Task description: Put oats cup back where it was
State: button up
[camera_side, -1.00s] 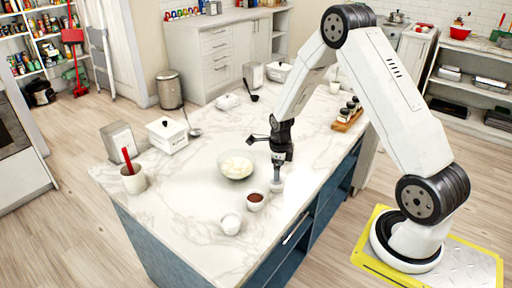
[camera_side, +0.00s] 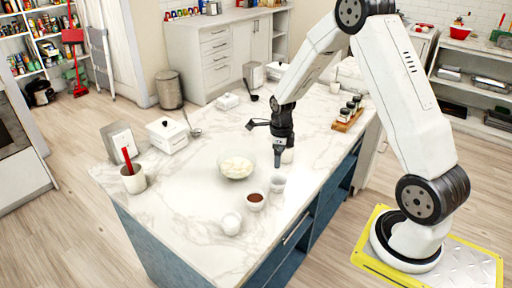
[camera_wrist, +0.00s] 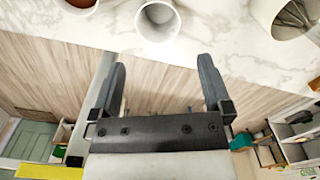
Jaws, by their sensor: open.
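A small white cup (camera_side: 277,183) stands upright on the marble counter, beside the cup with brown contents (camera_side: 255,201). In the wrist view the white cup (camera_wrist: 157,20) is at the top centre; its inside looks pale and I cannot tell whether it holds oats. My gripper (camera_side: 278,163) is raised above the counter, behind the white cup and apart from it. In the wrist view its two fingers (camera_wrist: 162,85) are spread with nothing between them. No oats label is readable.
Another white cup (camera_side: 231,223) is near the front edge. A wooden tray of jars (camera_side: 348,117) is at the right.

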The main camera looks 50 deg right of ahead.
jog(key=s+a+r+n, duration=0.2)
jog(key=a+n, duration=0.3)
jog(key=n, duration=0.5)
jog(key=s+a+r+n+t, duration=0.1)
jog(key=s+a+r+n, duration=0.2)
jog(key=n, duration=0.7)
jog(key=s+a+r+n+t, duration=0.1)
jog(key=s+a+r+n, duration=0.2)
jog(key=s+a+n, duration=0.3)
jog(key=a+n, duration=0.3)
jog(key=n, duration=0.2)
jog(key=shift+s, duration=0.2)
